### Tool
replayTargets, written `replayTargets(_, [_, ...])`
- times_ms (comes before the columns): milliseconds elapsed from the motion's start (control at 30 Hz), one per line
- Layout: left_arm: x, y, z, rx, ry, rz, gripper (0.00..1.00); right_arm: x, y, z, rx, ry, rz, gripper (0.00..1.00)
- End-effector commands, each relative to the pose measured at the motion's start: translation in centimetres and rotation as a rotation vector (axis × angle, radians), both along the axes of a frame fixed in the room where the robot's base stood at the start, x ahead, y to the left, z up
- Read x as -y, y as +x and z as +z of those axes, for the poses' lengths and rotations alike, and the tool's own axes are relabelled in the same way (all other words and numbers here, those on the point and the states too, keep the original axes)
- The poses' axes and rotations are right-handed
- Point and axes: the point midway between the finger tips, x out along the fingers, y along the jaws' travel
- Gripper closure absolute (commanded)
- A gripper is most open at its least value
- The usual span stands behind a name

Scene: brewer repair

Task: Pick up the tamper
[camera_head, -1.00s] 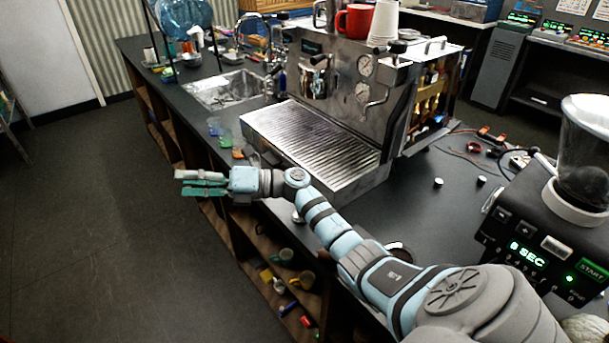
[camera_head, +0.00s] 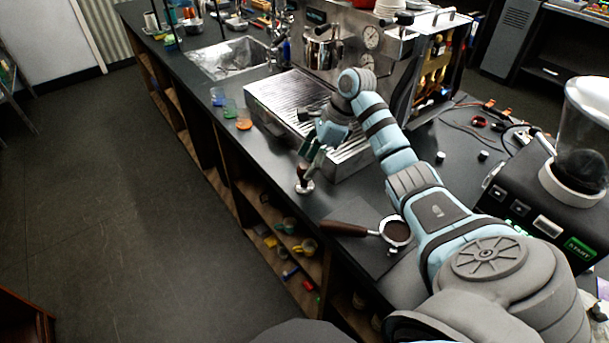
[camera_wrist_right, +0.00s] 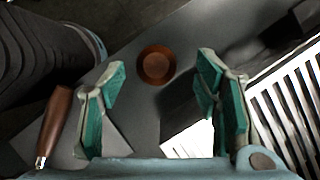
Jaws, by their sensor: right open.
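The tamper (camera_head: 304,183) stands upright on the dark counter near its front edge, with a brown handle and a metal base. In the right wrist view its round brown top (camera_wrist_right: 156,65) shows from above, ahead of the gap between the fingers. My right gripper (camera_head: 314,150) is open and empty, pointing down close above the tamper. Its two teal-padded fingers (camera_wrist_right: 160,90) are spread wide in the wrist view, and nothing is between them. The gripper partly overlaps the tamper's upper end in the head view. My left gripper is not in view.
A portafilter (camera_head: 397,232) with a brown handle lies on a mat to the right of the tamper; its handle (camera_wrist_right: 54,122) shows at left in the wrist view. The espresso machine's drip tray (camera_head: 272,97) is right behind the gripper. A grinder (camera_head: 545,205) stands at right.

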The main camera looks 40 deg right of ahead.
Motion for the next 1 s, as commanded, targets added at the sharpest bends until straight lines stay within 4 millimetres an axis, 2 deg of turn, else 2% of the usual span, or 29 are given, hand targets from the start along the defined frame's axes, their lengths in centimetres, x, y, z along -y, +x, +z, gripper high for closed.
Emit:
replayTargets(67, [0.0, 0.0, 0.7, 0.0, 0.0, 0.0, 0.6, -0.6, 0.0, -1.3, -0.004, 0.003, 0.002, 0.43])
replayTargets(200, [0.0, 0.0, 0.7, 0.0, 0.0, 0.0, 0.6, -1.3, 0.6, -3.4, -0.002, 0.002, 0.001, 0.43])
replayTargets(400, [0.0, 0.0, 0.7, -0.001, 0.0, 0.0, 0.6, -1.3, 0.6, -3.7, -0.001, 0.001, 0.0, 0.43])
replayTargets(467, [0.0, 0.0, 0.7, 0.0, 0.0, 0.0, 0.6, -1.3, 0.6, -3.7, -0.001, 0.001, 0.0, 0.51])
replayTargets(767, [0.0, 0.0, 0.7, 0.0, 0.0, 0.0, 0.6, -1.3, 0.6, -3.6, 0.0, 0.001, 0.0, 0.99])
replayTargets(1000, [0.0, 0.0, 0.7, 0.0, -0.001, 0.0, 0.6, -1.3, 0.7, -3.6, 0.001, 0.002, 0.0, 1.0])
